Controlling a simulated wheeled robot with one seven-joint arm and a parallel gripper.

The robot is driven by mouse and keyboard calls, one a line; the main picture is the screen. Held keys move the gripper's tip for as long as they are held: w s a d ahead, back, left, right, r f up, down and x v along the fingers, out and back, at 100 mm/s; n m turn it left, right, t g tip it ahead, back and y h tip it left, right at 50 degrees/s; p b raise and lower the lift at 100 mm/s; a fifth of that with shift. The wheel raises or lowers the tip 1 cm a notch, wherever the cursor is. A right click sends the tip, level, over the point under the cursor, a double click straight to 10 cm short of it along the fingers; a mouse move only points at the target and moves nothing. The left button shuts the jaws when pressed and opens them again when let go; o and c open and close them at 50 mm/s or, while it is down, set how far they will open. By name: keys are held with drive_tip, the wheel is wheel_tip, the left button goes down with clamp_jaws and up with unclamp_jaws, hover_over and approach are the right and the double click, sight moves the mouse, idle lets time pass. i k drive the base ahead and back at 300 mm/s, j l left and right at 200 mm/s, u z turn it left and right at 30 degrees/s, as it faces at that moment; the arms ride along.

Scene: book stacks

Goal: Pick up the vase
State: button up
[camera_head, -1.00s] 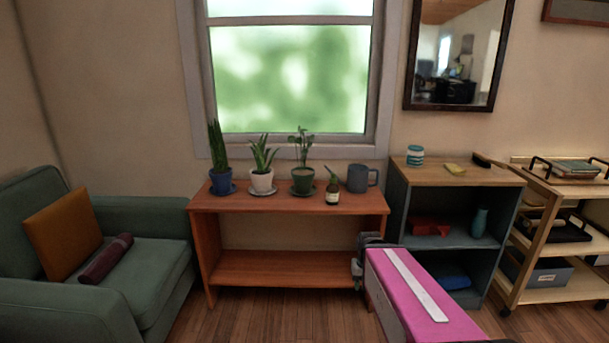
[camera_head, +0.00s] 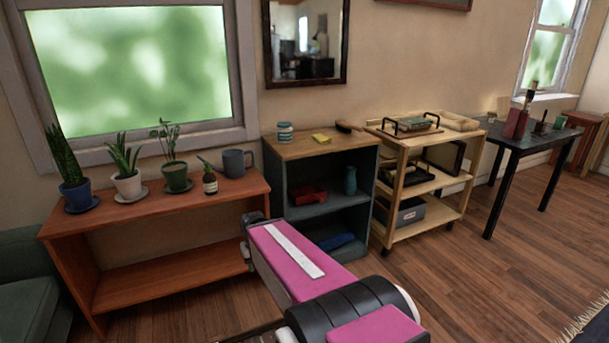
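A small teal vase (camera_head: 350,181) stands upright on the middle shelf of the dark blue-grey shelf unit (camera_head: 279,189), towards its right side. My gripper (camera_head: 248,228) shows only in part at the far end of my pink arm, to the left of the shelf unit and in front of the wooden table's right end. It is apart from the vase. Its fingers are too hidden to tell whether they are open or shut.
A red item (camera_head: 307,195) lies beside the vase and a blue cloth-like item (camera_head: 336,241) lies below. The orange-brown table (camera_head: 150,218) with potted plants is left. A wooden cart (camera_head: 432,216) and dark table (camera_head: 520,146) stand right. Wood floor (camera_head: 470,290) is open at front right.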

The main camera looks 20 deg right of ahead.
sight(349, 185)
drive_tip(key=l, duration=1.1)
drive_tip(key=i+l, duration=0.15)
drive_tip(key=l, duration=2.1)
drive_tip(key=i, duration=0.05)
